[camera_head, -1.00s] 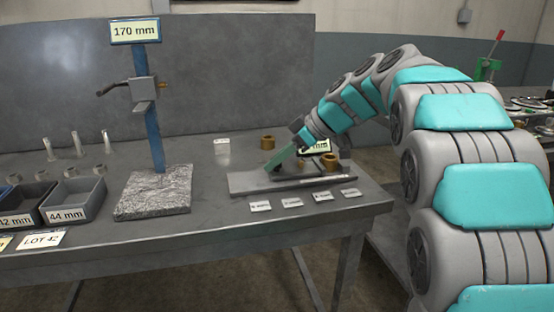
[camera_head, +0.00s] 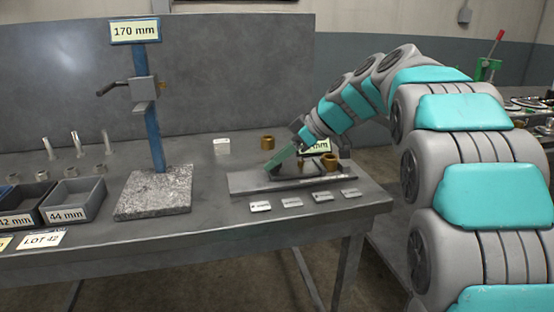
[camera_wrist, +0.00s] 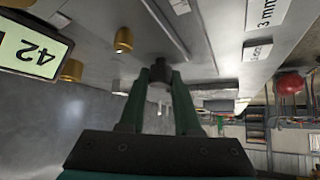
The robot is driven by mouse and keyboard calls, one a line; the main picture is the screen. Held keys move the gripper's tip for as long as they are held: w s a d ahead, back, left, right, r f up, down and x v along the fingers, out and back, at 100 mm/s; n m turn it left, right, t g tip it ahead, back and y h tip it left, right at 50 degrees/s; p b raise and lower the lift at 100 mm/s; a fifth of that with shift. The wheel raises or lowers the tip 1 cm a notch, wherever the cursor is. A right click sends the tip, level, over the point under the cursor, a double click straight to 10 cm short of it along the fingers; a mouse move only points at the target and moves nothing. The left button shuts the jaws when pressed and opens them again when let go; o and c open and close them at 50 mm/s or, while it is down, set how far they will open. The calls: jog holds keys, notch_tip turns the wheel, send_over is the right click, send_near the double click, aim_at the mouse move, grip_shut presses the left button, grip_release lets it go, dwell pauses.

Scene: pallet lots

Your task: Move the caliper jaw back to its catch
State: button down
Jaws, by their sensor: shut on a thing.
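The caliper (camera_head: 240,182) is a long dark plate with raised parts, lying on the right end of the grey bench. A small display reading in mm (camera_head: 319,145) stands behind it; in the wrist view the display reads 42 (camera_wrist: 36,50). My gripper (camera_head: 272,168) reaches down from the right over the left half of the plate. In the wrist view its two green fingers (camera_wrist: 160,78) are shut on a small dark knob (camera_wrist: 159,70), which appears to belong to the caliper jaw. The fingers and arm hide part of the caliper, and I cannot make out the catch.
Small label plates (camera_head: 323,196) lie along the front. A blue stand (camera_head: 154,130) marked 170 mm and dark bins (camera_head: 76,196) are to the left. Bench between stand and caliper is mostly clear.

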jog(key=shift+s+a+f+b, duration=0.1)
jog(key=shift+a+f+b, duration=0.3)
jog(key=shift+b, duration=0.5)
jog(key=a+b, duration=0.1)
jog(key=s+a+b, duration=0.1)
jog(key=a+b, duration=0.2)
jog(key=shift+s+a+r+b, duration=0.15)
jog(key=shift+a+r+b, duration=0.15)
jog(key=shift+b, duration=0.05)
jog(key=shift+s+a+r, duration=0.1)
jog(key=shift+a, duration=0.15)
jog(key=c, duration=0.6)
grip_release()
jog(key=shift+a, duration=0.1)
jog(key=v, duration=0.8)
